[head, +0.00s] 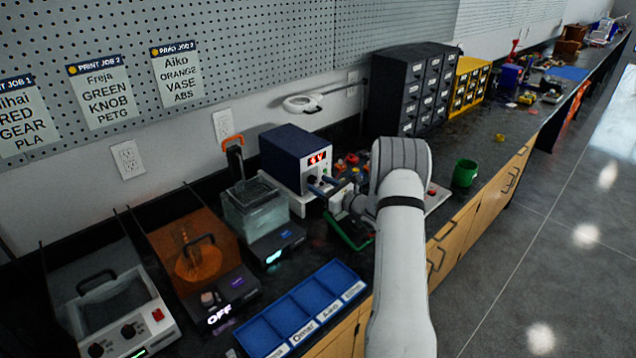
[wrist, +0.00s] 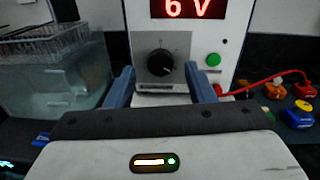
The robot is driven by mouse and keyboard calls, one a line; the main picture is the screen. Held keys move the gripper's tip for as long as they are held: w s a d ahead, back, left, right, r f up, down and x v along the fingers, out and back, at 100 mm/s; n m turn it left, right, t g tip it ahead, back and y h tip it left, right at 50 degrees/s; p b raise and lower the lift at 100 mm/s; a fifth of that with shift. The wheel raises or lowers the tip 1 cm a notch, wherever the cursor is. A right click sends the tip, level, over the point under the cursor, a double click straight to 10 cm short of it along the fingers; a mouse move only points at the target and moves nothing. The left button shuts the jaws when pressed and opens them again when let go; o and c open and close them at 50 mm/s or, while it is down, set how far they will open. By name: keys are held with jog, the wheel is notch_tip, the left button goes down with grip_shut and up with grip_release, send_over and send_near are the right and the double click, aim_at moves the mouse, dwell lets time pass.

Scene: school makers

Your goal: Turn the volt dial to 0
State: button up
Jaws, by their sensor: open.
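The volt dial (wrist: 160,62) is a black round knob with a white mark pointing to the lower right, on the front of a power supply (head: 290,158) with a dark blue case and white front. The red display (wrist: 187,8) above the dial reads 6 V. My gripper (wrist: 160,80) is open in the wrist view, its two blue fingers on either side below the dial. The dial lies between them and appears ungripped. In the head view my gripper (head: 322,187) is at the front of the power supply, and the dial is not clearly visible there.
A green button (wrist: 213,60) is right of the dial. A red lead (wrist: 255,82) runs right towards colored parts. A glass tank (head: 255,207) with a wire basket stands left of the supply. A green cup (head: 465,173) and blue trays (head: 305,305) are on the bench.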

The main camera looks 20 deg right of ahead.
jog(key=shift+w+a, duration=0.35)
jog(key=shift+w, duration=0.3)
